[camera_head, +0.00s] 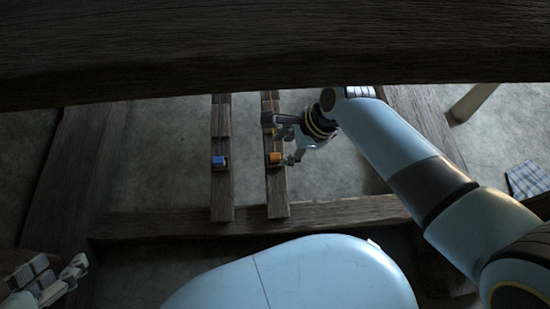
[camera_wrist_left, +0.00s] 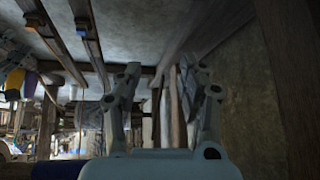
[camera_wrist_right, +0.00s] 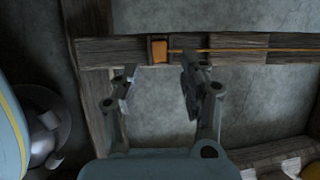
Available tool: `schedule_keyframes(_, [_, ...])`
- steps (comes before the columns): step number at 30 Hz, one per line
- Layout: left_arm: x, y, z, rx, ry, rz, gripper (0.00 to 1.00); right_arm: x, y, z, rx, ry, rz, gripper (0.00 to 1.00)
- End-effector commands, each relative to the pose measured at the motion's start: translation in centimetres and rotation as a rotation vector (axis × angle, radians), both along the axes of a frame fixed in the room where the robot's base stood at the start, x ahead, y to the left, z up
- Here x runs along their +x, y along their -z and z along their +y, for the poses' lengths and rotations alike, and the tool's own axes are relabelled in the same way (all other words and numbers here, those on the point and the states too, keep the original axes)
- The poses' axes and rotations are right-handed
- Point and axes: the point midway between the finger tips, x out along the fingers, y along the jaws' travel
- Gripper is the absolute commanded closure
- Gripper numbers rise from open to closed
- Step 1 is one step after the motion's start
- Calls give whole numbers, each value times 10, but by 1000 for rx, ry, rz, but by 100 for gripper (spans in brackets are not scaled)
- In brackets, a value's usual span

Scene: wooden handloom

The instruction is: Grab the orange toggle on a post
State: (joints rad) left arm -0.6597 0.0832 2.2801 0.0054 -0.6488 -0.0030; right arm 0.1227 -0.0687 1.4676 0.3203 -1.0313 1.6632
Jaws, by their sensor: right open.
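The orange toggle (camera_head: 274,158) sits in a small dark holder on the right one of two wooden posts (camera_head: 278,195). My right gripper (camera_head: 287,140) is open beside that post, with its fingers to the right of the toggle. In the right wrist view the orange toggle (camera_wrist_right: 160,52) shows just beyond the gap between the open fingertips (camera_wrist_right: 158,66), and nothing is held. An orange cord runs from it along the post. My left gripper (camera_head: 70,276) is at the lower left, far from the toggle. Its fingers (camera_wrist_left: 160,68) are apart and empty.
A blue toggle (camera_head: 218,161) sits on the left post (camera_head: 222,195). A thick dark beam (camera_head: 270,55) crosses the top of the head view, and a lower crossbeam (camera_head: 150,222) runs below the posts. A checked cloth (camera_head: 528,180) lies at the right.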

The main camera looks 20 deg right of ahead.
Motion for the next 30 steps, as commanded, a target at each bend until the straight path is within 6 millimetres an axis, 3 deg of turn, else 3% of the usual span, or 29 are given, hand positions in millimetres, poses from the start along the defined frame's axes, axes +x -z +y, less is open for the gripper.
schedule_keyframes(18, [-15,33,-5,-10,24,-325,60,6,32,13,0,0,5,56])
schedule_keyframes(24, [23,-5,-9,-13,46,-551,60,9,43,17,1,1,3,56])
schedule_keyframes(30, [38,-28,-12,-16,62,-676,60,12,48,19,0,1,1,56])
